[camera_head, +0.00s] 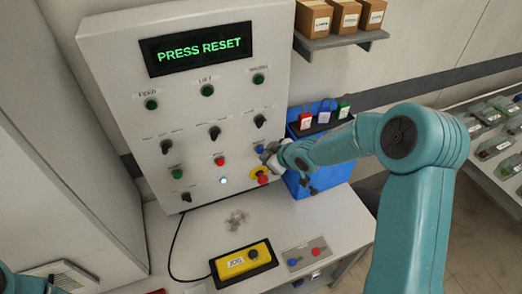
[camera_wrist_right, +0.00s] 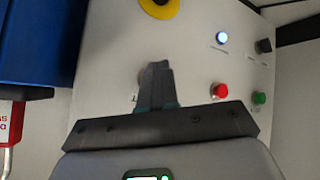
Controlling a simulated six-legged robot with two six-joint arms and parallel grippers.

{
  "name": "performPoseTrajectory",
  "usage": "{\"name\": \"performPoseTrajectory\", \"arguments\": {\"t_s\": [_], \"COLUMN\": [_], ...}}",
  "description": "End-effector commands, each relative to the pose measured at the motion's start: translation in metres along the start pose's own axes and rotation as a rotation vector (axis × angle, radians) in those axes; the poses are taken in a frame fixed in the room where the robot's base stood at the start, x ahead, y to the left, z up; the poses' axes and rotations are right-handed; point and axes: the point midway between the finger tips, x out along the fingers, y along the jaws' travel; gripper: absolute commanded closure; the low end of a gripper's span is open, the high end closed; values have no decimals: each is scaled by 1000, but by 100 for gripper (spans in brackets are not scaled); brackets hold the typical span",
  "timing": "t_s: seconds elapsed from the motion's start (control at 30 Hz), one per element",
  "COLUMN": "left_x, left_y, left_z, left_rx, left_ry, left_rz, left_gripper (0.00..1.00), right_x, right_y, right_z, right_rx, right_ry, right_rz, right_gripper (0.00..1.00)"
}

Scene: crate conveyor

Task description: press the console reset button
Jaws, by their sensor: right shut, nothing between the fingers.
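The grey console (camera_head: 190,60) stands upright with a dark screen (camera_head: 197,49) reading "PRESS RESET" in green. Its labels are too small to read, so I cannot tell which button is reset. A blue button (camera_head: 259,149) sits right by my right gripper (camera_head: 268,156). The gripper's fingers are shut and empty, pointing at the panel; contact cannot be told. In the right wrist view the shut fingers (camera_wrist_right: 156,82) cover the panel there, and the blue button is hidden. A red button (camera_head: 219,161) and a lit white button (camera_head: 224,181) are to its left. My left gripper is out of view.
A red stop knob on a yellow ring (camera_head: 260,175) is just below the right gripper. A yellow JOG box (camera_head: 241,262) and a small two-button plate (camera_head: 306,255) lie on the table.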

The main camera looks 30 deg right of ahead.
Motion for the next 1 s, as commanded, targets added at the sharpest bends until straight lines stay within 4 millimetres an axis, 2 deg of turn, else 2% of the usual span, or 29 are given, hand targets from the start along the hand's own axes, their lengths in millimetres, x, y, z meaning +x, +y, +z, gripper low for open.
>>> {"name": "performPoseTrajectory", "arguments": {"t_s": [1.0], "left_x": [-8], "left_y": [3], "left_z": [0], "left_rx": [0], "left_ry": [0], "left_rz": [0], "left_gripper": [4], "right_x": [6], "right_y": [5], "right_z": [-5], "right_rx": [0], "right_ry": [1], "right_rz": [0], "right_gripper": [100]}}
